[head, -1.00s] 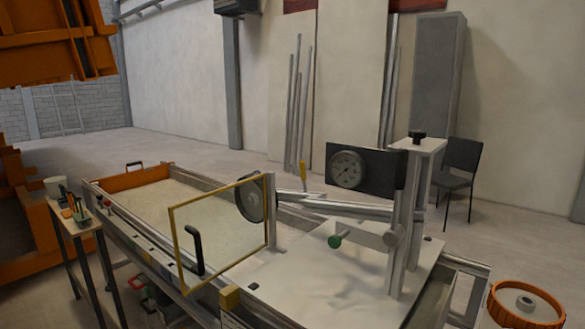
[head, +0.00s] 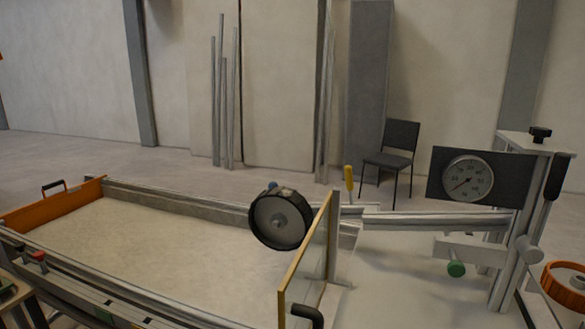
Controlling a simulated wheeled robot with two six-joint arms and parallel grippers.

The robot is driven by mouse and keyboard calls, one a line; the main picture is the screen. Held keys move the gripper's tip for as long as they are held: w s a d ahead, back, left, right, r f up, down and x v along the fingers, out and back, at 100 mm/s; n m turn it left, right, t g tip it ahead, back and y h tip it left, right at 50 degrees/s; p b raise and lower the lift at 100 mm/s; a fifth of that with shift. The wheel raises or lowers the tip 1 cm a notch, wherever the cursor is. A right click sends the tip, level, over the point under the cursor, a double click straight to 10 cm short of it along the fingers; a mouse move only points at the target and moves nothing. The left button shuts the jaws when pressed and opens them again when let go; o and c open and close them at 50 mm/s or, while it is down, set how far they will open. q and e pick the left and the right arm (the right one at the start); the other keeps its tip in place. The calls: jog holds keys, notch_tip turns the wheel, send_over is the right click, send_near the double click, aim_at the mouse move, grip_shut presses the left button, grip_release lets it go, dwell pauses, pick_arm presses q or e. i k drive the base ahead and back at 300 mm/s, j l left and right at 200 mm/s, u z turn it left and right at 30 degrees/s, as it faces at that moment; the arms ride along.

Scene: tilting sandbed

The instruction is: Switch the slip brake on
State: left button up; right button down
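No part is labelled as the slip brake, so I cannot tell which one it is. A small upright lever with a yellow handle (head: 349,178) stands by the rail behind the framed panel. A black-rimmed wheel (head: 281,219) hangs over the sandbed (head: 170,235), left of the panel. A green knob (head: 456,269) sits below the dial gauge (head: 467,179) on the right. A black-handled lever (head: 558,177) stands by the right post. Neither of my grippers is in view.
A yellow-framed clear panel (head: 309,262) stands across the bed, with a black handle (head: 307,314) at its lower edge. An orange end board (head: 55,204) closes the far left. An orange ring-shaped object (head: 567,285) is at the right edge. A chair (head: 392,155) stands behind on open floor.

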aim_at(349, 169)
jog(key=i+j, duration=0.1)
jog(key=j, duration=0.4)
jog(key=i+j+z, duration=0.1)
jog(key=j, duration=0.4)
jog(key=i+j, duration=0.1)
jog(key=j, duration=0.4)
jog(key=i+j+z, duration=0.1)
jog(key=j, duration=0.35)
